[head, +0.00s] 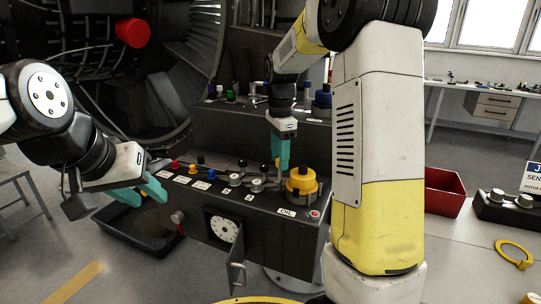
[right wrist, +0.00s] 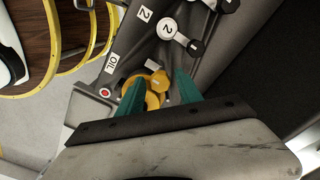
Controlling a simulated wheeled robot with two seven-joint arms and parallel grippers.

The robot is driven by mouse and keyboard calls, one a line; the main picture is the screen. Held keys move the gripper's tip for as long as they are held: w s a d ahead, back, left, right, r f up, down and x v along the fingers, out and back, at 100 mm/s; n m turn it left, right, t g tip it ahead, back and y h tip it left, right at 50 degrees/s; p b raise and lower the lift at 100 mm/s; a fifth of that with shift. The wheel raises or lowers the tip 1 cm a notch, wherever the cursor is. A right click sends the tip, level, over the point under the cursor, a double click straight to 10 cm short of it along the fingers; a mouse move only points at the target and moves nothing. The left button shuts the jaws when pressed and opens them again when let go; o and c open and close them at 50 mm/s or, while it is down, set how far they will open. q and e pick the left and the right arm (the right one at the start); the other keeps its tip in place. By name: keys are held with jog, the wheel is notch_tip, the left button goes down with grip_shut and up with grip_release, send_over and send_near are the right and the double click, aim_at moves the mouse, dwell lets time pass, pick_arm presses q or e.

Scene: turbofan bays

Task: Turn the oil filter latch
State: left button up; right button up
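The yellow oil filter latch (head: 302,183) sits on the grey bench by the OIL label (head: 287,211). It also shows as a yellow part (right wrist: 152,99) in the right wrist view, beside the OIL label (right wrist: 112,64). My right gripper (head: 283,168) points down just left of the latch in the head view. In the right wrist view its teal fingers (right wrist: 158,88) are apart, with part of the yellow latch between them. I cannot tell whether they touch it. My left gripper (head: 146,190) is open and empty at the left, away from the latch.
Numbered levers (right wrist: 174,30) stand close to the latch. Several coloured knobs (head: 190,170) line the bench to the left. A round gauge (head: 223,228) is on its front. A dark tray (head: 140,232) lies on the floor. A red bin (head: 444,194) is at the right.

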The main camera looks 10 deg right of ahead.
grip_shut()
jog(key=shift+n, duration=0.3)
jog(key=n, duration=0.8)
jog(key=shift+n, duration=0.4)
jog(key=n, duration=0.4)
jog(key=shift+d+n, duration=0.1)
jog(key=shift+n, duration=2.1)
